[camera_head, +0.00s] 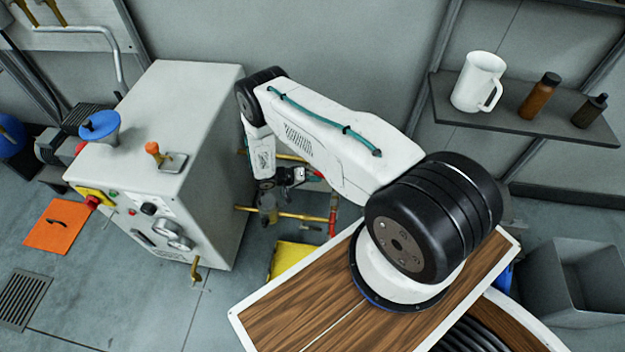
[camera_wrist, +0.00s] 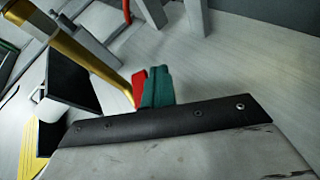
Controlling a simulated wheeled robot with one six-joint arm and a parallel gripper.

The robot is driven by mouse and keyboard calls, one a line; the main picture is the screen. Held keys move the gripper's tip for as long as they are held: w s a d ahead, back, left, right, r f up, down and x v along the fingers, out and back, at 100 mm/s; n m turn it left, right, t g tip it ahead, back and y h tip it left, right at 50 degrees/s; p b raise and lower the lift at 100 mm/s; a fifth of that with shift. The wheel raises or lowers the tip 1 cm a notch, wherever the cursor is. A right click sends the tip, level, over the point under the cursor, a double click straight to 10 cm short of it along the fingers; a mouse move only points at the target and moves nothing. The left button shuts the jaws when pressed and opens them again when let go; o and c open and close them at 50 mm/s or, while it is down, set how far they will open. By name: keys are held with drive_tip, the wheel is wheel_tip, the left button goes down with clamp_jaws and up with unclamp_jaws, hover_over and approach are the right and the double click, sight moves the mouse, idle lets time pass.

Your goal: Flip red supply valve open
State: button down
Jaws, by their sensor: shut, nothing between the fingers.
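My gripper (camera_head: 305,176) reaches down between the white cabinet and the wooden-topped cart, close to the brass pipework (camera_head: 290,215). In the wrist view its teal fingertips (camera_wrist: 158,86) are together, with nothing between them. A small red piece (camera_wrist: 139,88), which looks like the valve's handle, shows directly left of the fingertips at the end of a brass pipe (camera_wrist: 92,60). I cannot tell whether they touch. The valve body is largely hidden by my arm.
The white cabinet (camera_head: 215,140) stands left of the gripper, with a blue funnel (camera_head: 100,124) on top. A yellow object (camera_head: 291,257) lies below the pipes. The wooden-topped cart (camera_head: 300,310) is in front. A shelf (camera_head: 520,112) with a mug (camera_head: 478,80) is at right.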

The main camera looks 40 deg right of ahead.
drive_tip(key=shift+s+d+r, duration=0.35)
drive_tip(key=shift+d+r, duration=0.1)
drive_tip(key=shift+r, duration=0.05)
idle(2.3)
idle(0.6)
drive_tip(key=v, duration=0.7)
drive_tip(key=shift+a+r, duration=0.2)
drive_tip(key=shift+a, duration=0.15)
drive_tip(key=shift+w, duration=0.1)
